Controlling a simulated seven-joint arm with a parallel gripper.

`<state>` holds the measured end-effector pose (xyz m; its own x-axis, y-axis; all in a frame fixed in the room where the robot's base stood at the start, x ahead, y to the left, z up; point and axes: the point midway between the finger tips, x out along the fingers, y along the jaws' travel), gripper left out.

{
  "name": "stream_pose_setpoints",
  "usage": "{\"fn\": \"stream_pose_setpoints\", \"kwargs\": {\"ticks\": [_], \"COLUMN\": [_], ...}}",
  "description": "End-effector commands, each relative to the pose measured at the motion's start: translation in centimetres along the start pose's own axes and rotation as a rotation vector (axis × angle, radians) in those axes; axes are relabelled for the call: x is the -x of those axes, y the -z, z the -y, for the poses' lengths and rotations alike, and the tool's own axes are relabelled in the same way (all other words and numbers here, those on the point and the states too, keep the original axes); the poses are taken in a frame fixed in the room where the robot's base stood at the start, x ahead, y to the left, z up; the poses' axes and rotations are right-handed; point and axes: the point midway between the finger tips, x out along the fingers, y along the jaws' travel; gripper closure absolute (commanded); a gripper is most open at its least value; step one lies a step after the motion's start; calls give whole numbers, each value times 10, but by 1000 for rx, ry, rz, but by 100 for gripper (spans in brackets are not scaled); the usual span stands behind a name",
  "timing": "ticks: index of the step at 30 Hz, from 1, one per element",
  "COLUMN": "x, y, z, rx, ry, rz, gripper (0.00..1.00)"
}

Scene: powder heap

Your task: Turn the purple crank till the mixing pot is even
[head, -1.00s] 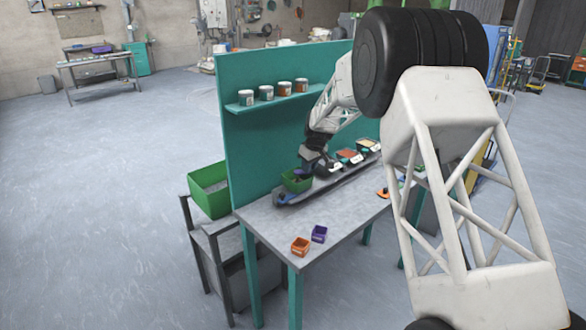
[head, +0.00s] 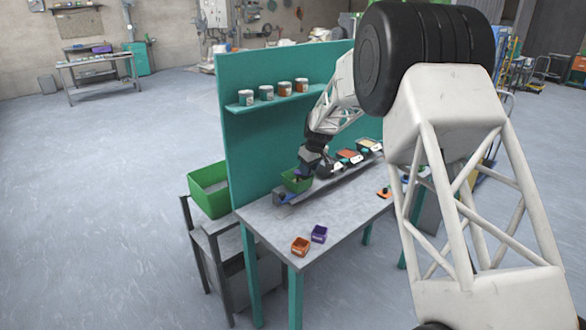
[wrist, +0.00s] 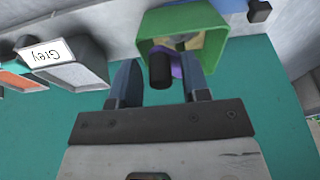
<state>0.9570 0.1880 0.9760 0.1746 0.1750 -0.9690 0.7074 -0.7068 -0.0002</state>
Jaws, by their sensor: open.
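The mixing pot is a green square-rimmed container (head: 290,184) on the grey tray at the bench's left; in the wrist view (wrist: 148,28) I look into it. Inside show a yellowish patch and a grey patch, so the contents look uneven. The purple crank (wrist: 177,68) curves inside the pot opening, partly hidden by a dark cylindrical knob (wrist: 160,72) that seems to be its handle. My gripper (wrist: 159,63) is open, one finger on each side of the knob, with visible gaps. In the head view my gripper (head: 311,164) is right at the pot.
A bin labelled Grey (wrist: 75,70) stands left of the pot in the wrist view. Orange (head: 300,246) and purple (head: 319,234) small bins sit at the bench's front. A teal panel (head: 265,150) with a shelf of jars stands behind.

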Motion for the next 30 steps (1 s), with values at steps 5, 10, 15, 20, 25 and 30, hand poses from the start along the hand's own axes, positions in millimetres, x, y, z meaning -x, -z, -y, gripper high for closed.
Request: {"fn": "stream_pose_setpoints", "kwargs": {"ticks": [5,10,15,20,25,30], "x": [8,20,31,42,54,65], "y": [2,5,8,11,14,16], "z": [0,0,0,0,0,0], "rx": [0,1,1,1,0,0], "ry": [0,-1,-1,-1,-1,-1], "rz": [-1,-1,-1,-1,-1,-1], "gripper": [57,57,57,57,57,57]}}
